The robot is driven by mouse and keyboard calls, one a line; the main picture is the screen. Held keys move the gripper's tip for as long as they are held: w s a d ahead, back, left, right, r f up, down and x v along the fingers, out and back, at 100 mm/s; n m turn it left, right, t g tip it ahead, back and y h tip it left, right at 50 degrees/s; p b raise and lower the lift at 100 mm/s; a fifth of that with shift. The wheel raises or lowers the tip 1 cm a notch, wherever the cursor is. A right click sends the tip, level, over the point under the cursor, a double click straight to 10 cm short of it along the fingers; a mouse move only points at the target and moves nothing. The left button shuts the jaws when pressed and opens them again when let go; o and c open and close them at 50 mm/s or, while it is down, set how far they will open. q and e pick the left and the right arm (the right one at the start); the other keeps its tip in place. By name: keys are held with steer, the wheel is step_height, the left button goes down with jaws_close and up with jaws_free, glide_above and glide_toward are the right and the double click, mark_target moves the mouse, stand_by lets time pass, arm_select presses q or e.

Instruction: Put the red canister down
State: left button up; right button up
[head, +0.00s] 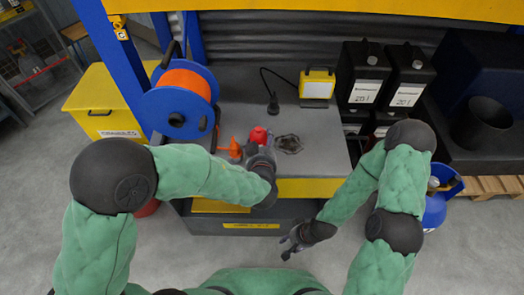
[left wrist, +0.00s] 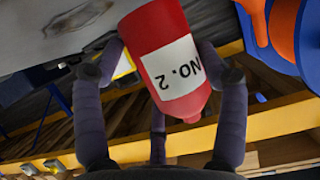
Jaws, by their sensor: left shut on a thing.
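The red canister (head: 258,135) has a white label reading "NO. 2" in the left wrist view (left wrist: 158,30). My left gripper (head: 260,152) is shut on it, with dark fingers on both sides of its body. In the head view the canister shows over the front part of the grey bench top (head: 325,125), mostly hidden behind my gripper. I cannot tell whether its base touches the bench. My right gripper (head: 287,247) is empty, its fingers apart, low in front of the bench.
An orange hose reel (head: 186,86) and a small orange cone-like piece (head: 235,148) are left of the canister. A dark irregular patch (head: 289,144) lies just right of it. A yellow lamp (head: 317,84) and black containers (head: 365,75) stand further back and right.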

arm_select(q)
steer(key=shift+w+f, duration=0.55)
steer(key=shift+f, duration=0.05)
steer(key=f, duration=0.1)
steer(key=f+b, duration=0.1)
steer(key=f, duration=0.1)
steer(key=shift+w+f+b, duration=0.3)
steer(key=shift+f+b, duration=0.1)
steer(key=shift+r, duration=0.1)
steer(key=o, duration=1.7)
steer(key=shift+f, duration=0.2)
